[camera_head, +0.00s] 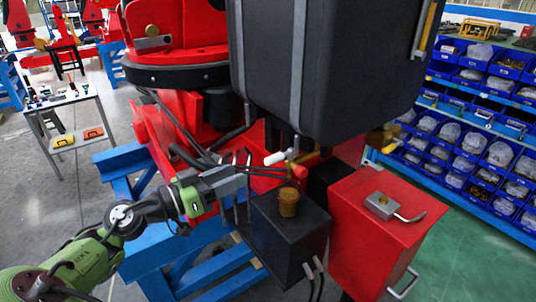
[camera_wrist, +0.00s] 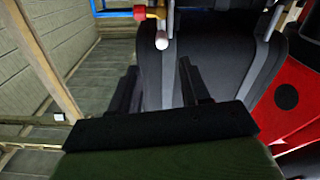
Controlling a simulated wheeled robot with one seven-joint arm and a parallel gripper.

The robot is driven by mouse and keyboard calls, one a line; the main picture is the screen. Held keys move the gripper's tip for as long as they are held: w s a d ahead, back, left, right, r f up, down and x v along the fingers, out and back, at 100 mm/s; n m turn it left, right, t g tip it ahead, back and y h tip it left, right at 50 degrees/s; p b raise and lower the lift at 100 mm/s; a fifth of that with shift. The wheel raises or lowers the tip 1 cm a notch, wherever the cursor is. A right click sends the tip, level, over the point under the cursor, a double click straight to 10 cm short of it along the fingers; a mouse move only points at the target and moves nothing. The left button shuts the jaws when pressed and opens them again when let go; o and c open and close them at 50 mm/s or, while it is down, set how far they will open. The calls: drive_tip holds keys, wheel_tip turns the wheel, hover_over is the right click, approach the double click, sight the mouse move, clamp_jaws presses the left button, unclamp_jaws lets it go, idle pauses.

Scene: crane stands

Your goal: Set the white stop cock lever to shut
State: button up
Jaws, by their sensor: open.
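The white stop cock lever (camera_head: 274,158) juts left from a brass valve body (camera_head: 292,155) below the large black case. In the wrist view the white lever end (camera_wrist: 161,42) points toward the camera at top centre, with the brass and red fitting (camera_wrist: 145,13) above it. My gripper (camera_head: 245,174) is left of and slightly below the lever in the head view. In the wrist view the two dark fingers of my gripper (camera_wrist: 158,68) are apart with nothing between them. The lever is beyond the fingertips, and no contact shows.
A large black case (camera_head: 325,65) hangs directly above the valve. Black hoses (camera_head: 195,155) run close to my gripper. A black box with a brown cap (camera_head: 288,203) and a red box (camera_head: 375,230) stand below and right. Blue frame beams (camera_head: 215,268) lie below my arm.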

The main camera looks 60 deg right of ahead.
sight(276, 158)
drive_tip(key=x, duration=1.3)
drive_tip(key=shift+d+f+p, duration=0.1)
drive_tip(key=shift+d+p, duration=0.3)
drive_tip(key=shift+a, duration=0.1)
drive_tip(key=shift+c, duration=0.3)
clamp_jaws()
